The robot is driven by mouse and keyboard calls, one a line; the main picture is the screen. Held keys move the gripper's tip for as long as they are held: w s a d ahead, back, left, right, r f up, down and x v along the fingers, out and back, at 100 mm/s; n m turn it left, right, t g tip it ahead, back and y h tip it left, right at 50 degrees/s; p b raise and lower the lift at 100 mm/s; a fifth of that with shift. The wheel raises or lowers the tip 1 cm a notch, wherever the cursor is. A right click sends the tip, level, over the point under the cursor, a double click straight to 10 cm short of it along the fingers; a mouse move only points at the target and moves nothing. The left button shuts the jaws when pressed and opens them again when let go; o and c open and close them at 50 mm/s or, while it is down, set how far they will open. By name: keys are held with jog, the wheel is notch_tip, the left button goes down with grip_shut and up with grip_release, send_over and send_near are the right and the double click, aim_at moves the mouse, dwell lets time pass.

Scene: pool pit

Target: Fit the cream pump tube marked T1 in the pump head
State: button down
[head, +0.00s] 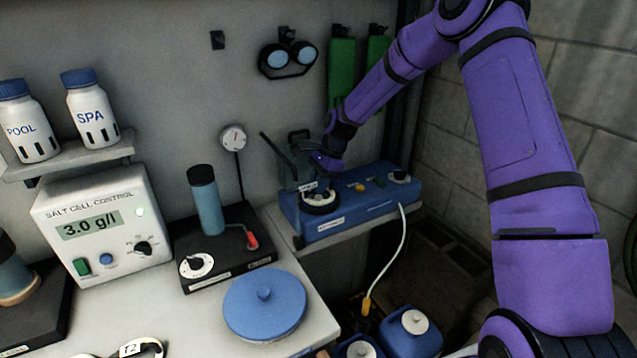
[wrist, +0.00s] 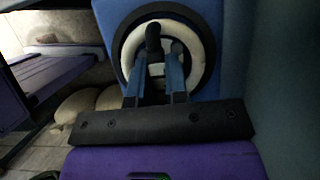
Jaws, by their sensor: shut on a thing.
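The blue pump box (head: 350,203) sits on a small shelf, with its round black pump head (head: 318,208) at the left end. A cream tube (head: 322,197) loops inside the pump head; in the wrist view the cream tube (wrist: 203,62) lies within the pump head's dark ring (wrist: 124,62). My gripper (head: 317,178) is over the pump head, its fingers (wrist: 166,62) reaching into the loop and shut on what looks like the cream tube. A small white tag shows beside it, too small to read. The fingers hide part of the loop, so full seating cannot be told.
Another tube tagged T2 (head: 140,348) lies on the bench at lower left. The lid lever (head: 278,150) stands raised left of my gripper.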

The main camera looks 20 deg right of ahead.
jog(key=shift+f, duration=0.25)
jog(key=c, duration=1.1)
grip_release()
